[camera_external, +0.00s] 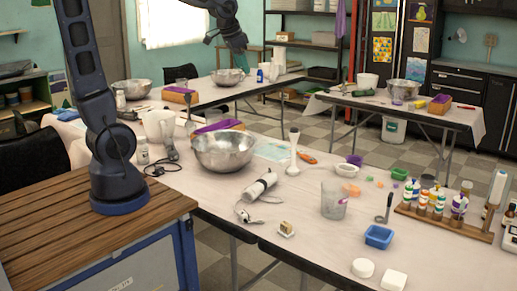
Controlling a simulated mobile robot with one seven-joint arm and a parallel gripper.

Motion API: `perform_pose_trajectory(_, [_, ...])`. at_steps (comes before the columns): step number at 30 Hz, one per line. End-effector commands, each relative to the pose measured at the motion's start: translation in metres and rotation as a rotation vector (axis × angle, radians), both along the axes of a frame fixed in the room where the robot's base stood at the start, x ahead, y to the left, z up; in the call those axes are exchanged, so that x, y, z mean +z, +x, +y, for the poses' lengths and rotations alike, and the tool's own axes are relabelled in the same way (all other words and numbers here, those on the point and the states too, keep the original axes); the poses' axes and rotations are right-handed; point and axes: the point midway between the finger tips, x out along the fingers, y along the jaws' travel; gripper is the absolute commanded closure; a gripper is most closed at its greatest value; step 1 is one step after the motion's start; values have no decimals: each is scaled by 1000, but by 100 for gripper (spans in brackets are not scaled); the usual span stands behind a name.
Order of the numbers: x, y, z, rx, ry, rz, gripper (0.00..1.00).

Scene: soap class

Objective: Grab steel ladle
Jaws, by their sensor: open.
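A small grey ladle (385,210), which looks like the steel ladle, lies on the near table, right of the clear beaker (333,203) and just behind the blue tray (378,237). Its handle points up and away and its bowl end is nearer the camera. My gripper (210,38) is high in the upper middle of the view, far above and to the left of the ladle in the picture. It is open and appears empty. Part of my arm is cut off by the top edge.
A steel bowl (223,151), a stick blender (293,155) and a grey-white cylinder (260,186) stand or lie left of the beaker. A wooden rack with several bottles (444,221) is at right. White round and square pieces (363,267) lie near the front edge.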

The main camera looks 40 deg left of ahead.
Motion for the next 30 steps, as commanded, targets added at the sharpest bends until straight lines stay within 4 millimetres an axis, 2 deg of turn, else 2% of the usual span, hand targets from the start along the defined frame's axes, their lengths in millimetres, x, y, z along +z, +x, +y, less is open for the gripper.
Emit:
perform_pose_trajectory(1, [-5,12,-14,-33,4,7,36])
perform_pose_trajectory(6, [-20,48,-61,-144,12,13,36])
perform_pose_trajectory(15, [-61,100,-153,-335,13,25,36])
perform_pose_trajectory(24, [-118,134,-253,-519,-5,39,36])
perform_pose_trajectory(30, [-163,145,-321,-635,-26,48,36])
